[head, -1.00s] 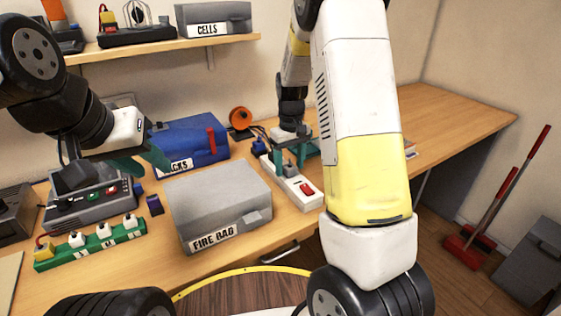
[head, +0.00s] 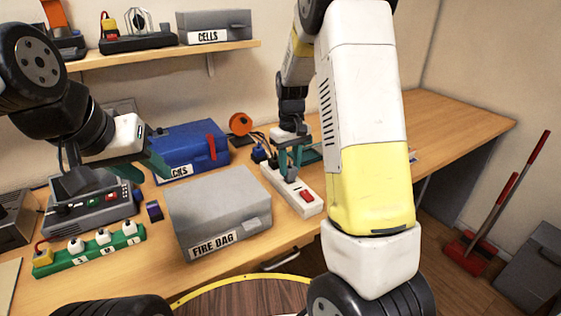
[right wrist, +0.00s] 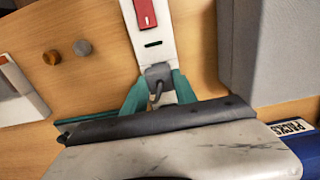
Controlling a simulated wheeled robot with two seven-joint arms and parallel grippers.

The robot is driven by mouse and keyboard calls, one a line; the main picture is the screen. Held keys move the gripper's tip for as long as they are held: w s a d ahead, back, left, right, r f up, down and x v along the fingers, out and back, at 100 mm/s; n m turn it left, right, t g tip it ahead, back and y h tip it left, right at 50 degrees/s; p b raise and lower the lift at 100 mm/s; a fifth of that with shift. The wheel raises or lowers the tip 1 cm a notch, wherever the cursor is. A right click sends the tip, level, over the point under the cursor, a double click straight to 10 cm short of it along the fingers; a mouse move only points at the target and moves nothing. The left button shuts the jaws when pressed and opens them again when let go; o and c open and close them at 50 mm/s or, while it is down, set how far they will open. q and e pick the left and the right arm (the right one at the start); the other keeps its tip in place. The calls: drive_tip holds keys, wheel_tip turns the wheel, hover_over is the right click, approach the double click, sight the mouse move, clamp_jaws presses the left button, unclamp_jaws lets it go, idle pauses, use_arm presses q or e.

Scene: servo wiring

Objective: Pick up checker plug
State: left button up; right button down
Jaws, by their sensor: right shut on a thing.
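The head view shows my right gripper (head: 290,170) over the strip, beyond the grey box.
A grey FIRE BAG box (head: 220,205) stands left of the strip, with a blue PACKS box (head: 195,145) behind it. An orange spool (head: 240,123) is at the back. A green strip with white plugs (head: 90,252) lies at front left. The bench's right side is largely clear.

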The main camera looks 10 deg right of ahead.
drive_tip(key=shift+s+a+r, duration=0.1)
drive_tip(key=shift+s+r, duration=0.15)
drive_tip(key=shift+r, duration=0.25)
drive_tip(key=shift+s+r, duration=0.25)
drive_tip(key=shift+r, duration=0.2)
drive_tip(key=s+a+r, duration=0.1)
drive_tip(key=s+a, duration=0.1)
drive_tip(key=s, duration=1.2)
drive_tip(key=shift+s+a, duration=0.4)
drive_tip(key=shift+r, duration=0.1)
